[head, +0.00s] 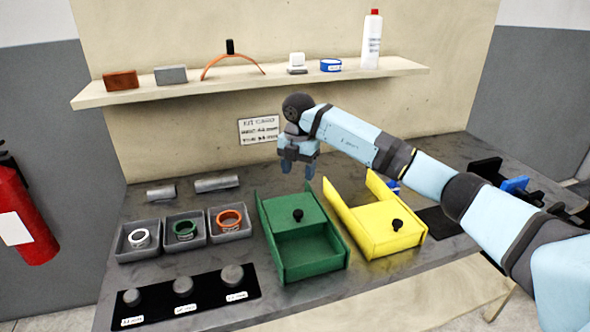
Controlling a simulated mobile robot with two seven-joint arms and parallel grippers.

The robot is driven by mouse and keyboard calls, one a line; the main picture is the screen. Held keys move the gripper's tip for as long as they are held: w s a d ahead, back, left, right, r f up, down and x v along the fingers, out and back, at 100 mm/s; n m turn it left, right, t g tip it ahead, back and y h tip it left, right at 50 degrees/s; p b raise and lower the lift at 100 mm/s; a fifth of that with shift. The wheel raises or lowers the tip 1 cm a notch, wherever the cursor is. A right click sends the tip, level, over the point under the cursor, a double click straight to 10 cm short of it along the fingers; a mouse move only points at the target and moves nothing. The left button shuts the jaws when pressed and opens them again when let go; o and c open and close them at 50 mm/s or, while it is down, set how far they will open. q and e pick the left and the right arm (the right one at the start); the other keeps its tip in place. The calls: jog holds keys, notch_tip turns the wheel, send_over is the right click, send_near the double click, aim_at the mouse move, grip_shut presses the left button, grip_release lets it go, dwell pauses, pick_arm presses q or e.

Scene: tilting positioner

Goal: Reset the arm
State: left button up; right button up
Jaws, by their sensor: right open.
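My right arm reaches in from the right across the bench. Its gripper (298,168) points down, open and empty, above the back edge of the green box (318,262). The fingers are apart and appear clear of the box. The green box has a panel with a black knob over its back part, and its front part is open and looks empty. The yellow box (392,243) beside it has a black-knobbed panel at the front and an open back part. My left gripper is not in view.
Three grey trays (139,254) hold a white, a green and an orange ring. A black strip (208,308) carries three grey knobs. Grey cylinders (217,183) lie behind. A shelf (250,85) above holds a bottle (372,40) and several items. Dark and blue fixtures (514,187) stand at right.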

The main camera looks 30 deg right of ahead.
jog(key=s+a+f+n+y+p, duration=0.15)
jog(key=s+a+f+y, duration=0.3)
jog(key=a, duration=0.55)
jog(key=s+a+f+n+y+p, duration=0.1)
jog(key=s+a+f+n+y, duration=0.3)
jog(key=a, duration=0.6)
jog(key=s+a+r+m+t+y+p, duration=0.1)
jog(key=s+a+m+t+y+p, duration=0.1)
jog(key=s+a+m+t+y, duration=0.55)
jog(key=s+d+f+m+t+h+p, duration=0.1)
jog(key=s+d+f+m+h, duration=0.3)
jog(key=s+f+m+h, duration=0.2)
jog(key=s+d+f+m+t+h+p, duration=0.2)
jog(key=s+d+f+m+h, duration=0.2)
jog(key=s+f+m, duration=0.7)
jog(key=s+m+h, duration=0.2)
jog(key=shift+s+d+h, duration=0.25)
jog(key=shift+s+h, duration=0.05)
jog(key=shift+h, duration=0.1)
